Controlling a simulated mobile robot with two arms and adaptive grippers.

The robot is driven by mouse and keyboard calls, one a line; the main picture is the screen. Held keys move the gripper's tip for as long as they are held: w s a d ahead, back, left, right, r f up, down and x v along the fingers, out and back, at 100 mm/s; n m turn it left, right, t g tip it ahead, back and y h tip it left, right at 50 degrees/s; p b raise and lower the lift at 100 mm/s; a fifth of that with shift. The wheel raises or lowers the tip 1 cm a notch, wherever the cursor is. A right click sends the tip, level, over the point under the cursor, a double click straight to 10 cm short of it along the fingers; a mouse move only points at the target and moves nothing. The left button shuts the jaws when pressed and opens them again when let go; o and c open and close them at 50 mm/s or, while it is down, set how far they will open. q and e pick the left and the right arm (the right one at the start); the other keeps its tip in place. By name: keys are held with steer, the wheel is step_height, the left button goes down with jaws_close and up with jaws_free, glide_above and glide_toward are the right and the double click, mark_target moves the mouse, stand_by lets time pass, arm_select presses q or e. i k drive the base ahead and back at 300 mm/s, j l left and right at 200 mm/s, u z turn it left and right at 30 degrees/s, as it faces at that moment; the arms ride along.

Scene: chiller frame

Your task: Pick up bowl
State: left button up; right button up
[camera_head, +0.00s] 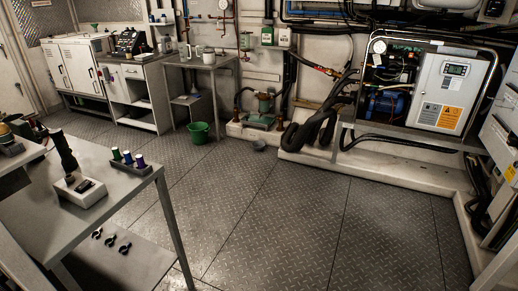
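Neither of my grippers is in view.
A green bucket (198,132) stands on the floor left of the bowl, by a grey table (215,64). A workbench (140,188) with tools fills the left foreground. The chiller unit (440,92) stands on a white plinth (400,168) at right. The chequered floor (290,220) between is clear.

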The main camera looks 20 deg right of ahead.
mark_target(258, 146)
steer(key=i+z, duration=0.3)
steer(key=i, duration=0.3)
steer(key=i+l+z, duration=0.2)
steer(key=i+z, duration=0.15)
steer(key=i, duration=0.6)
steer(key=i+z, duration=0.4)
steer(key=i, duration=0.55)
steer(key=i+j+u, duration=0.2)
steer(key=i+u, duration=0.15)
steer(key=i, duration=0.2)
steer(key=i+u, duration=0.3)
steer(key=i, duration=0.25)
steer(key=i+l+u, duration=0.1)
steer(key=i+u, duration=0.25)
steer(key=i, duration=0.2)
